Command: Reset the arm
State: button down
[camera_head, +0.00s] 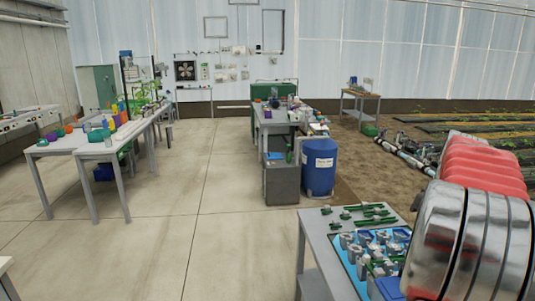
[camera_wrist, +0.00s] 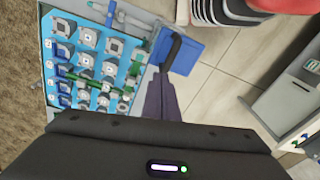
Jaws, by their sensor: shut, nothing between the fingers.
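My arm (camera_head: 465,220), with red and polished silver segments, fills the right edge of the head view. Its far end is out of that view. In the wrist view my gripper (camera_wrist: 172,50) shows dark fingers closed together with nothing held between them. The gripper appears over or beside a blue flat piece (camera_wrist: 188,52) at the edge of a work table. I cannot tell its height above that piece.
A table (camera_head: 318,230) at the front right bears green-and-grey valves and a blue tray (camera_wrist: 72,48) with several grey fittings. A blue barrel (camera_head: 319,170) and grey cabinet (camera_head: 282,184) stand beyond. Benches (camera_head: 82,147) stand left. The middle floor is open.

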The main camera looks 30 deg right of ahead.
jog(key=w+a+f+m+t+h, duration=0.1)
jog(key=w+a+f+m, duration=0.15)
jog(key=a, duration=0.95)
jog(key=w+a+f+m+h, duration=0.15)
jog(key=w+a, duration=0.25)
jog(key=a, duration=0.7)
jog(key=s+a+n+t+y, duration=0.1)
jog(key=s+a+n, duration=0.1)
jog(key=a, duration=0.9)
jog(key=s+a+n+t, duration=0.2)
jog(key=a+n, duration=0.1)
jog(key=a, duration=0.9)
jog(key=shift+r+n+y, duration=0.2)
jog(key=shift+n+y, duration=0.1)
jog(key=shift+y, duration=0.05)
jog(key=shift+d, duration=0.15)
